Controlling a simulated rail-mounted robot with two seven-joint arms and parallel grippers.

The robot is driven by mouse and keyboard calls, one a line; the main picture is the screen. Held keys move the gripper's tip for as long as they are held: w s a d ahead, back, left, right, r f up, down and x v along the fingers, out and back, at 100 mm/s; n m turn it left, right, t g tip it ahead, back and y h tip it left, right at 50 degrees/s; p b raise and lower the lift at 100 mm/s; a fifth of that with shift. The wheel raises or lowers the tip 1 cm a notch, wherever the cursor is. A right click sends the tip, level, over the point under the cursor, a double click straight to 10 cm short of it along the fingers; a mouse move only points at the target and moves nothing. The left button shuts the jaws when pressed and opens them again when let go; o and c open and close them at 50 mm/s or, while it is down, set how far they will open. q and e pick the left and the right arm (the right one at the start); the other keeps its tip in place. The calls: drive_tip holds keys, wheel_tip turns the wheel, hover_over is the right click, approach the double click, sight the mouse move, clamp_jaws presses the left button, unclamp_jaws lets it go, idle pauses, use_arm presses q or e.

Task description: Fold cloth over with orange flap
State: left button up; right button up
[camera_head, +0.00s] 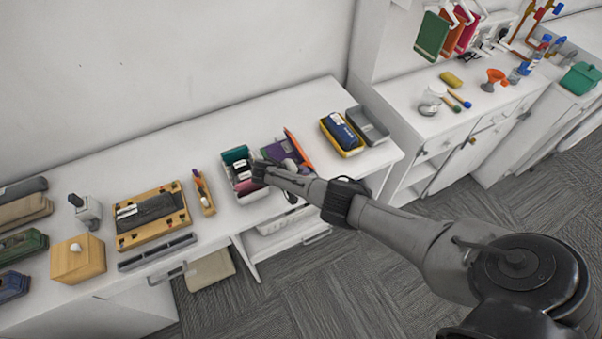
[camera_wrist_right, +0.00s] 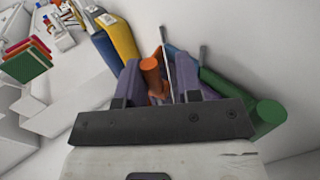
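In the right wrist view, the dark finger parts (camera_wrist_right: 157,99) stand apart. Purple pieces (camera_wrist_right: 128,80) and an orange rolled end (camera_wrist_right: 151,74) show beyond and between them. I cannot tell whether the fingers touch the cloth. My left gripper is not in view.
A tray (camera_head: 251,197) with a teal item stands left of the cloth. A yellow tray (camera_head: 352,153) with a blue pouch and a grey bin (camera_head: 368,125) stand to its right. A wooden board (camera_head: 163,236) lies farther left. Bare bench lies behind the cloth.

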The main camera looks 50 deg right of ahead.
drive_tip(key=shift+o, duration=1.2)
drive_tip(key=shift+a, duration=0.1)
drive_tip(key=shift+w, duration=0.1)
drive_tip(key=shift+r, duration=0.1)
drive_tip(key=shift+w+a+r, duration=0.1)
drive_tip(key=shift+a+r, duration=0.15)
drive_tip(key=shift+a, duration=0.05)
drive_tip(key=v, duration=1.3)
drive_tip(key=shift+f+n, duration=0.15)
drive_tip(key=shift+n, duration=0.15)
